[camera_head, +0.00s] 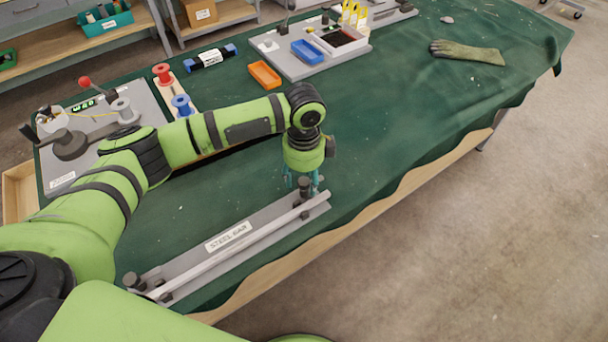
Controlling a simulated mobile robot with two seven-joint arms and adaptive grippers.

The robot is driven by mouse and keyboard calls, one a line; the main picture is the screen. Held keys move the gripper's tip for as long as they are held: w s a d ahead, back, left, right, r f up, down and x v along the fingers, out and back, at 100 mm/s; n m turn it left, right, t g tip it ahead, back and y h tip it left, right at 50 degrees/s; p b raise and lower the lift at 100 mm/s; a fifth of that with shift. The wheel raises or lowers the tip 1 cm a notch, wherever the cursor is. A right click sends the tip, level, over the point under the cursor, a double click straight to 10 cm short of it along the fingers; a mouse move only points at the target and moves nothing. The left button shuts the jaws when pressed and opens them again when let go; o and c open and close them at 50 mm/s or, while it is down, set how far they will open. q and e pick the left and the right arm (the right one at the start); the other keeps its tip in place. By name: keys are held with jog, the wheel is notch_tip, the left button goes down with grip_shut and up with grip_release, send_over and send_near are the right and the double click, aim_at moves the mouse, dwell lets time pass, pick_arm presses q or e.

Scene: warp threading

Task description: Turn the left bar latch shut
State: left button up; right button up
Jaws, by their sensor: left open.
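The steel bar (250,240) lies in a grey holder (200,256) with a "STEEL BAR" label, near the front edge of the table. A dark latch knob (133,281) stands at the holder's left end in the picture. Another dark latch knob (304,186) is at its right end. My left gripper (303,187) points down over the right-end knob, its teal fingers open on either side of it. I cannot tell whether the fingers touch the knob, or how far either latch is turned. My right gripper is not in view.
The green cloth (400,130) right of the gripper is clear.

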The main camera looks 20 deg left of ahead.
pick_arm(q)
jog(key=c, duration=1.1)
grip_shut()
jog(key=m+p, duration=0.3)
jog(key=shift+r+m, duration=0.2)
jog(key=shift+m, duration=0.1)
jog(key=m+p, duration=0.1)
jog(key=m, duration=0.3)
jog(key=shift+f+m+p, duration=0.1)
jog(key=shift+m+p, duration=0.2)
jog(key=shift+p, duration=0.05)
jog(key=m, duration=0.4)
jog(key=shift+p, duration=0.35)
jog(key=m, duration=0.5)
jog(key=shift+m, duration=0.4)
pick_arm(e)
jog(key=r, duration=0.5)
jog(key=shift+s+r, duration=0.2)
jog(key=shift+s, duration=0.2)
